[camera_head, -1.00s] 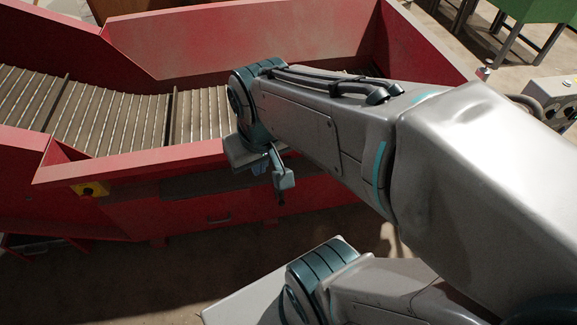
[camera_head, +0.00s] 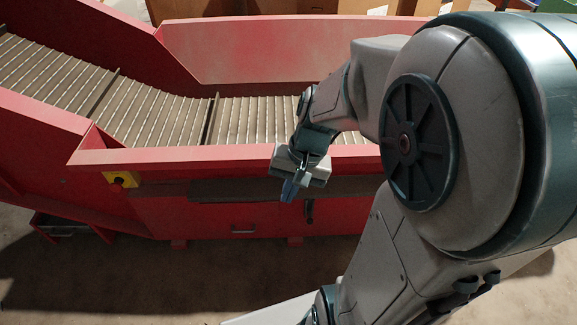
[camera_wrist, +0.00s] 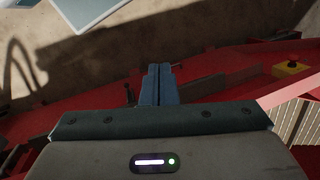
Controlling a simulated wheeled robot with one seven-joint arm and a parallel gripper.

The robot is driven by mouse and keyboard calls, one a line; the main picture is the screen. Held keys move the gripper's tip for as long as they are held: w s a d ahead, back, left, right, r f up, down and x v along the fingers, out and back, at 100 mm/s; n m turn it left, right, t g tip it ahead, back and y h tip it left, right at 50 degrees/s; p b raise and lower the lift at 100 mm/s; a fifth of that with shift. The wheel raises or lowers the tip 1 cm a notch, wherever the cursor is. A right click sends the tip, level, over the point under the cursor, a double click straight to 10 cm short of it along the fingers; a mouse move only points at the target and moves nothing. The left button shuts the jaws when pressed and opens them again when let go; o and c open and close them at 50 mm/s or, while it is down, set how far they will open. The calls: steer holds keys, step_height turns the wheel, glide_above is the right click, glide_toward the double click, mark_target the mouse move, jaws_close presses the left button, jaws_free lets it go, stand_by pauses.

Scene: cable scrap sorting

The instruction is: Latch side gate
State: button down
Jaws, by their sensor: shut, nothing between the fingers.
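The red conveyor machine has a side panel (camera_head: 210,214) below its bed, with a small dark pull handle (camera_head: 243,230) low on it. I cannot tell for sure whether this panel is the gate, or whether it is fully closed. A dark latch-like lever (camera_head: 309,210) hangs on the red side, just right of and below my gripper in the head view. My gripper (camera_head: 291,191) is shut and empty in front of the machine's side, below the rim. In the wrist view its blue fingers (camera_wrist: 158,72) are pressed together over the red machine. Contact with the lever cannot be told.
The roller bed (camera_head: 160,118) lies behind the red rim. Cardboard boxes (camera_head: 235,8) stand behind. Floor (camera_head: 180,280) in front is clear at lower left.

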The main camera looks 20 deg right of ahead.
steer(key=w+d+f+m+t+y+b, duration=0.25)
steer(key=w+f+m+b, duration=0.2)
steer(key=f, duration=0.55)
steer(key=w+d+f+m+t+y+b, duration=0.1)
steer(key=w+d+f+m+y+b, duration=0.25)
steer(key=f, duration=0.65)
steer(key=w+d+f+m+t+y+b, duration=0.1)
steer(key=w+f+m+y+b, duration=0.2)
steer(key=f+m, duration=0.55)
steer(key=d+f+m+t+h+b, duration=0.2)
steer(key=f+m, duration=0.3)
steer(key=f, duration=0.5)
steer(key=d+f+m+t+h+b, duration=0.3)
steer(key=d+f+m+t+b, duration=0.1)
steer(key=f, duration=0.7)
steer(key=d+f+m+t+h+b, duration=0.2)
steer(key=d+f+m+t+b, duration=0.1)
steer(key=f, duration=0.7)
steer(key=d+m+b, duration=0.1)
steer(key=d+m, duration=0.1)
steer(key=m, duration=0.1)
steer(key=shift+s+f+h+b, duration=0.15)
steer(key=shift+s+h+b, duration=0.1)
steer(key=shift+h+b, duration=0.15)
steer(key=shift+w+m, duration=0.1)
steer(key=shift+m, duration=0.15)
